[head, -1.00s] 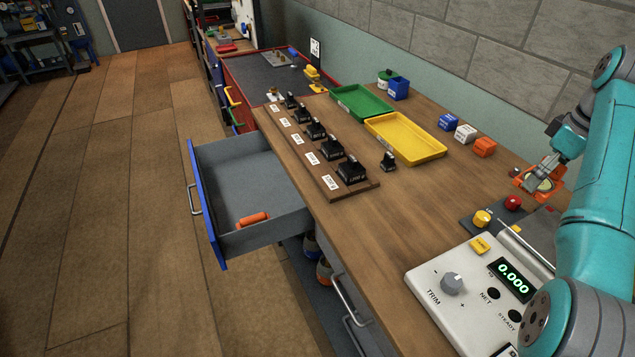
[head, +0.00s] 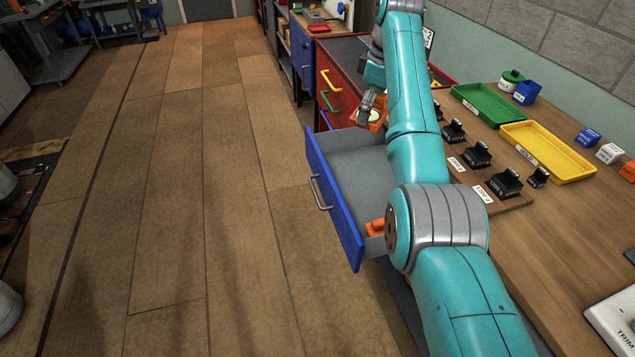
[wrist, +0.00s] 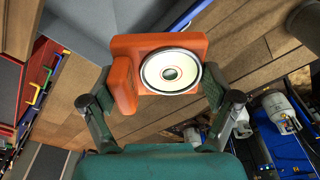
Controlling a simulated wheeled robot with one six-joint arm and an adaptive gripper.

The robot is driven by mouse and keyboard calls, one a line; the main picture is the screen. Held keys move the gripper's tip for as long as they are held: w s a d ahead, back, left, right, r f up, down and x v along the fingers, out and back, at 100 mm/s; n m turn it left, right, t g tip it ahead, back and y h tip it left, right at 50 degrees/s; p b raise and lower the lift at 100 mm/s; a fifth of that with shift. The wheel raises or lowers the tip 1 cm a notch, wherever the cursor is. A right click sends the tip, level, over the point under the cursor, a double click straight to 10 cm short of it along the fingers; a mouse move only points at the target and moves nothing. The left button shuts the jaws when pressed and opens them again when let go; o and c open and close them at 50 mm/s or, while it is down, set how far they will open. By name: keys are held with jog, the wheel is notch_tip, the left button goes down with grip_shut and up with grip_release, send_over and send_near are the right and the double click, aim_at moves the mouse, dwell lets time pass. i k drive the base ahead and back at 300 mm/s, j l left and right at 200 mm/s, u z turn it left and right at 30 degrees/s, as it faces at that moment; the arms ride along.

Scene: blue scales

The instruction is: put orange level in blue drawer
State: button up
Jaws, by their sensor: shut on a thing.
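My gripper (head: 369,108) is shut on the orange level (head: 378,119), a block with a round white dial. In the wrist view the level (wrist: 122,70) sits between the two fingers (wrist: 160,100), dial facing the camera. The blue drawer (head: 334,200) stands open, its blue front toward the floor and its grey inside partly hidden by my arm. In the head view the level appears at the drawer's far end, held up; its exact height over it cannot be told. The drawer's grey part (wrist: 75,25) shows at the wrist view's top left.
An orange cylinder-like thing (head: 376,227) lies in the drawer, partly behind my arm. A red cabinet (head: 326,72) with coloured handles stands beyond. The bench holds green (head: 487,105) and yellow (head: 550,155) trays and black scale weights (head: 505,183).

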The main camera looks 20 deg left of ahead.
aim_at(359, 179)
jog(key=i+j+u, duration=0.35)
jog(key=j, duration=0.15)
jog(key=i+j+u, duration=0.35)
jog(key=i+j, duration=0.25)
jog(key=j, duration=0.1)
